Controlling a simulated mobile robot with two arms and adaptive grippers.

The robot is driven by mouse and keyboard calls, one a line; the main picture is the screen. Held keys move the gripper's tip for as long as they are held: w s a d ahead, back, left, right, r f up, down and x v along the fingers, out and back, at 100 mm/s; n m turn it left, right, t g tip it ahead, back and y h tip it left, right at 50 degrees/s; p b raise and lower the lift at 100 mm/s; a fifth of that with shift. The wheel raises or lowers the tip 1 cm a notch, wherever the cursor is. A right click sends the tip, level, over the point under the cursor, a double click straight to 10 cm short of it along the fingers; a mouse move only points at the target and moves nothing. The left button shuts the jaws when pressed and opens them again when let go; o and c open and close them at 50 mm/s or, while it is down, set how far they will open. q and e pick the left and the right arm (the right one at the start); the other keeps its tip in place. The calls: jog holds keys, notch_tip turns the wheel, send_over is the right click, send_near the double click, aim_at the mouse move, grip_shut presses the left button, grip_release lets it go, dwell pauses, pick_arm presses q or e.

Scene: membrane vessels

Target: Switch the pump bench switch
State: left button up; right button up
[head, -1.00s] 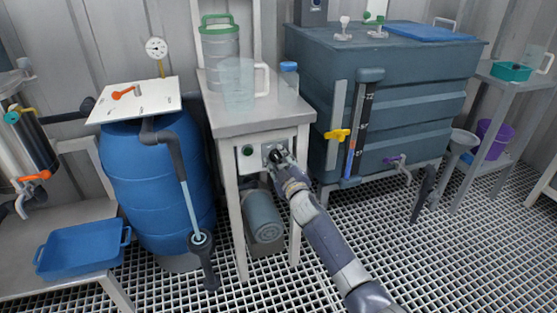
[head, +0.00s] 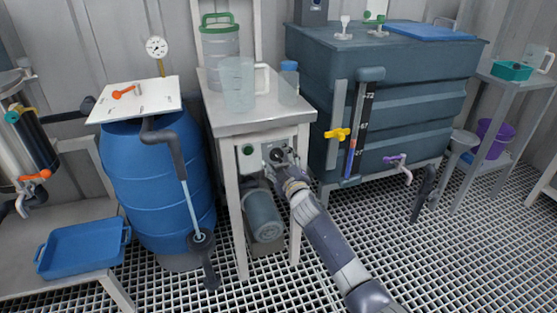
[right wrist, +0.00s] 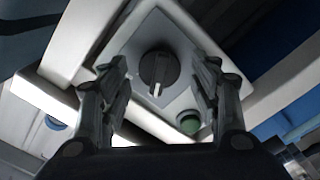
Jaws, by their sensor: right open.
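The pump bench (head: 255,118) is a small white-legged table with a grey top and a switch panel on its front. In the right wrist view the switch (right wrist: 158,72) is a dark round rotary knob with a white pointer mark, on a light grey plate. A green button (right wrist: 188,122) sits beside it and also shows in the head view (head: 247,149). My right gripper (head: 279,162) is open in front of the panel. In the right wrist view its two fingers (right wrist: 160,95) stand on either side of the knob, apart from it. My left gripper is not in view.
A clear jug (head: 238,85), a green-lidded container (head: 219,45) and a blue-capped bottle (head: 289,84) stand on the bench. A pump motor (head: 263,215) sits under it. A blue barrel (head: 155,190) is at left and a large grey-blue tank (head: 420,105) at right.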

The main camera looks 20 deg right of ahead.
jog(key=s, duration=1.2)
jog(key=shift+d, duration=0.2)
